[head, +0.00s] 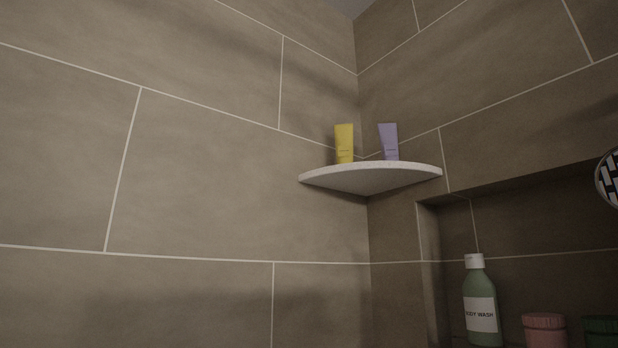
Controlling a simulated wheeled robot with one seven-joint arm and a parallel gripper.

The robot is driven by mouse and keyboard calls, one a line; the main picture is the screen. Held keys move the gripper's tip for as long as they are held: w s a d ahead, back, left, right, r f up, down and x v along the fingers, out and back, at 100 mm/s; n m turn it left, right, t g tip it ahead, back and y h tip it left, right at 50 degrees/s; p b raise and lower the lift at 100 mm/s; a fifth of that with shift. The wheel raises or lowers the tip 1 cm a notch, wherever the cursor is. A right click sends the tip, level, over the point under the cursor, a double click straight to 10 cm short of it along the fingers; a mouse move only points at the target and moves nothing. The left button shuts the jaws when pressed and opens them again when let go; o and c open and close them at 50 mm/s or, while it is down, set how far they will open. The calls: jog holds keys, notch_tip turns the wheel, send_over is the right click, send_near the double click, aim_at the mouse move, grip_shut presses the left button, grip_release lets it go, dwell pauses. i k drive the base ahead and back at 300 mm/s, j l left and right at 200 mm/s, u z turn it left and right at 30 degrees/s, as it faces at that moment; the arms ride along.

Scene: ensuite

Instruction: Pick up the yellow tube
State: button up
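The yellow tube (344,143) stands upright on the left part of a white corner shelf (371,178). It is narrower at the bottom and wider at the top. A purple tube (389,142) stands upright to its right on the same shelf, with a gap between them. My gripper does not show in the head view.
The shelf sits in the corner of two tiled walls (190,170). Below right is a recessed niche (540,221) with a green body wash bottle (480,300), a pink jar (544,330) and a dark green jar (602,331). A round patterned object (609,178) shows at the right edge.

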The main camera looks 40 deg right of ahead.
aim_at(342, 133)
jog(key=i+j, duration=0.15)
jog(key=i, duration=0.75)
jog(key=i+j+z, duration=0.15)
jog(key=z, duration=0.2)
jog(key=i+j+z, duration=0.2)
jog(key=z, duration=0.15)
jog(key=j+z, duration=0.2)
jog(key=z, duration=0.2)
jog(key=j+z, duration=0.2)
jog(key=z, duration=0.15)
jog(key=k+j+z, duration=0.1)
jog(key=z, duration=0.3)
jog(key=j, duration=0.1)
